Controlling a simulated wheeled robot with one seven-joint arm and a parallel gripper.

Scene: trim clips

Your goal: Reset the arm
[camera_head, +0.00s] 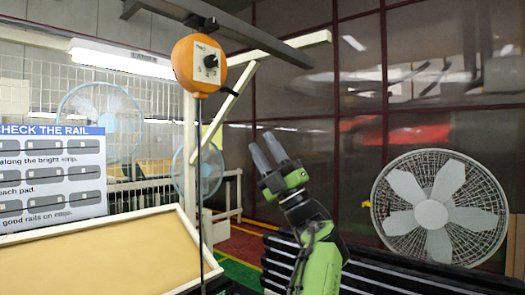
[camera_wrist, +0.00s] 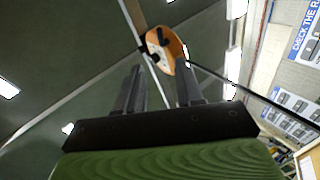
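My arm, green and black, rises at the centre of the head view. My gripper (camera_head: 262,141) points up and to the left, with its two grey fingers a little apart. In the wrist view my gripper (camera_wrist: 160,68) also shows a gap between its fingers, with nothing held in it. The gripper is in free air, touching nothing that I can see. In the head view it is to the right of and below an orange round hanging unit with a dial (camera_head: 198,63). That unit also shows beyond the fingertips in the wrist view (camera_wrist: 163,45).
A dark cable (camera_head: 200,180) hangs down from the orange unit, left of my gripper. A cream-topped board or table (camera_head: 100,260) is at lower left, below a "CHECK THE RAIL" sign (camera_head: 52,172). A large fan (camera_head: 440,210) stands at right. Dark rails (camera_head: 400,268) lie at lower right.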

